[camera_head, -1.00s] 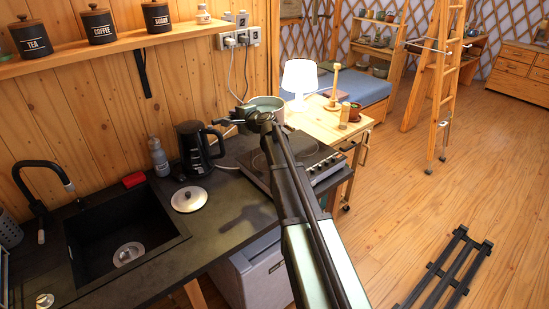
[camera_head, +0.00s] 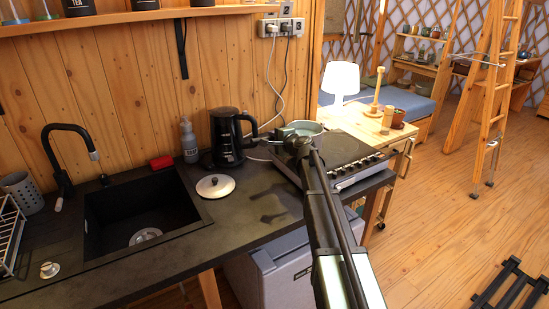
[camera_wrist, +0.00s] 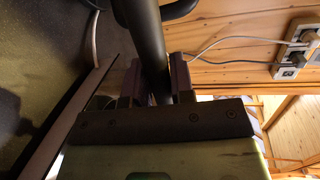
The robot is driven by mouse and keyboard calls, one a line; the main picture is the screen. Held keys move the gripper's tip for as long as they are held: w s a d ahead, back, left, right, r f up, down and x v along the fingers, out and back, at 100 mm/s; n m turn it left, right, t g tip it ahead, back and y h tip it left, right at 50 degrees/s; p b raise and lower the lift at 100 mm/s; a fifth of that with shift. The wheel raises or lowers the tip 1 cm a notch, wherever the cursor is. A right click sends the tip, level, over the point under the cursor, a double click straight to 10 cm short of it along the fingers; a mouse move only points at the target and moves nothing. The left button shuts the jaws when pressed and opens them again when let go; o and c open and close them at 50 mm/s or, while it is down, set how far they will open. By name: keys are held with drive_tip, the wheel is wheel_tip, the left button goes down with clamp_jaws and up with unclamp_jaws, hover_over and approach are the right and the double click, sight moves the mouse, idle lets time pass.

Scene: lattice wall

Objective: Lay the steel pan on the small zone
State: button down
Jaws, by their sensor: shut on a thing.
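The steel pan (camera_head: 303,128) shows as a pale round rim at the back left of the hob, partly hidden by my arm. My gripper (camera_head: 290,146) is at its near left side. In the wrist view, my gripper (camera_wrist: 155,86) is shut around a dark, round bar, the pan's handle (camera_wrist: 143,35). The pan's bowl is not clear there. The black hob (camera_head: 350,150) lies below and to the right of the pan. I cannot make out the small zone's outline, nor whether the pan touches the hob.
A white lamp (camera_head: 340,80) stands on the wooden side table behind the hob. The sink (camera_head: 140,215) is at left. Cables (camera_wrist: 225,45) hang at the wall.

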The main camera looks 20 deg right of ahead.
wheel_tip(320, 180, down, 4)
drive_tip(key=b, duration=0.4)
drive_tip(key=shift+f, duration=0.2)
drive_tip(key=c, duration=1)
unclamp_jaws()
